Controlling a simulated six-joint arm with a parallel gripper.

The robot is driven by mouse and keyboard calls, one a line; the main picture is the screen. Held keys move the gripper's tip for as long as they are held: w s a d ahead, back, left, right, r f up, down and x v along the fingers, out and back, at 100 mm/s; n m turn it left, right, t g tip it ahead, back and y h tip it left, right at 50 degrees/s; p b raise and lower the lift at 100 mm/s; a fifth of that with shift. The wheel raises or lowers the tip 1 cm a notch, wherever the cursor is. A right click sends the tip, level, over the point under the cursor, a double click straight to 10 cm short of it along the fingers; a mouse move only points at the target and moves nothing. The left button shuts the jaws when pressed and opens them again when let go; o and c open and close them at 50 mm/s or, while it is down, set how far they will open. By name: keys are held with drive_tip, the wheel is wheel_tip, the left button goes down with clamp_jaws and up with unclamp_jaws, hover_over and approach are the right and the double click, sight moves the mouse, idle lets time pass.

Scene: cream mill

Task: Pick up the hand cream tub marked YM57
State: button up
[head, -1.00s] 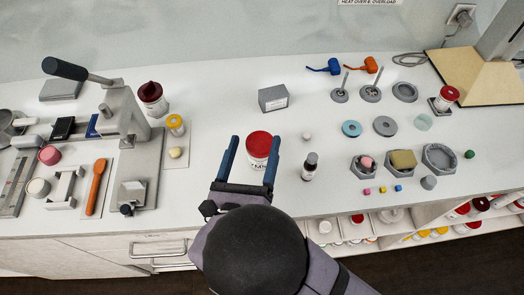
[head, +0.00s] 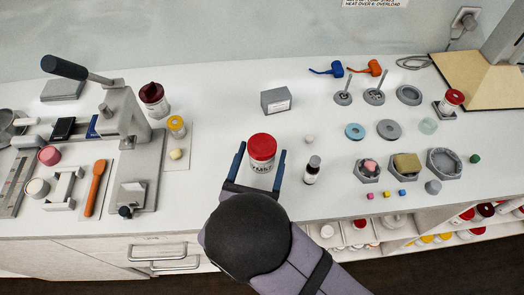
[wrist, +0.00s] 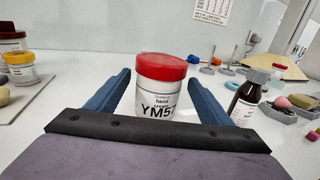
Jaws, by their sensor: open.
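The hand cream tub (head: 262,150) is white with a red lid and stands upright on the white bench. In the wrist view the tub (wrist: 159,92) shows a label reading "hand cream" and "YM5", with the last character partly cut off. My gripper (head: 261,155) is open, with one blue finger on each side of the tub. In the wrist view a gap shows between each finger and the tub, and the tub stands between and slightly beyond the fingertips.
A dark bottle (head: 312,170) stands close to the right of my right finger. A grey box (head: 275,101) is behind the tub. A grey press (head: 128,130) stands to the left. Bench space directly left of the tub is clear.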

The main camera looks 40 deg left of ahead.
sight(265, 140)
drive_tip(key=shift+p+x, duration=1.25)
drive_tip(key=shift+x, duration=0.95)
drive_tip(key=shift+w+a, duration=0.3)
drive_tip(key=shift+w, duration=0.05)
drive_tip(key=c, duration=1.3)
drive_tip(key=shift+r, duration=0.2)
drive_tip(key=shift+r+b, duration=0.85)
drive_tip(key=shift+r, duration=4.05)
